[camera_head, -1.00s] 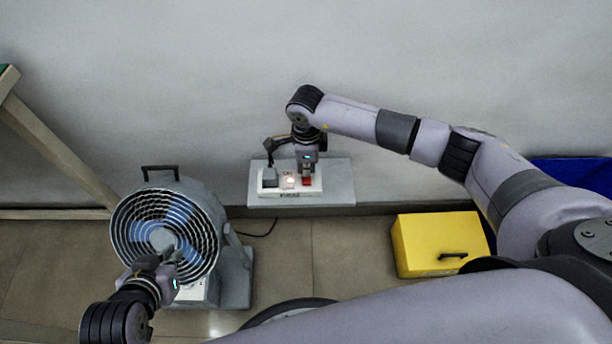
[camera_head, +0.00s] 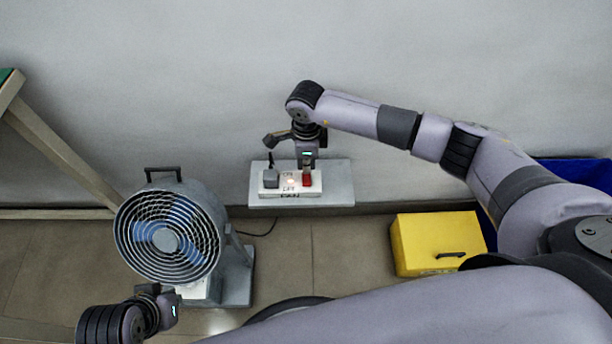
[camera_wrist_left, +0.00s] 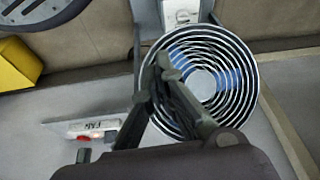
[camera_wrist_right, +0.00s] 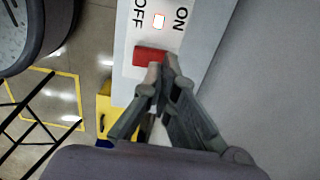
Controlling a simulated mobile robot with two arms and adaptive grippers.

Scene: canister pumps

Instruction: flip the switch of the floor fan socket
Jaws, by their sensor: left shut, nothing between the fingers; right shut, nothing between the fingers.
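The socket (camera_head: 290,195) is a white strip on a grey wall shelf (camera_head: 340,190). Its red switch (camera_head: 307,180) is at the right end, and a grey plug (camera_head: 271,179) sits at its left. In the right wrist view the red switch (camera_wrist_right: 150,56) is beside OFF and ON lettering and a lit indicator (camera_wrist_right: 158,21). My right gripper (camera_head: 307,168) is shut and empty, its fingertips close to the switch; contact cannot be told. My left gripper (camera_wrist_left: 163,65) is shut and empty in front of the floor fan (camera_head: 168,236). The socket's FAN label (camera_wrist_left: 92,126) shows in the left wrist view.
A yellow box (camera_head: 437,243) with a black handle stands on the floor at the right, beside a blue object (camera_head: 575,172). A black cable (camera_head: 262,229) runs along the floor near the fan.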

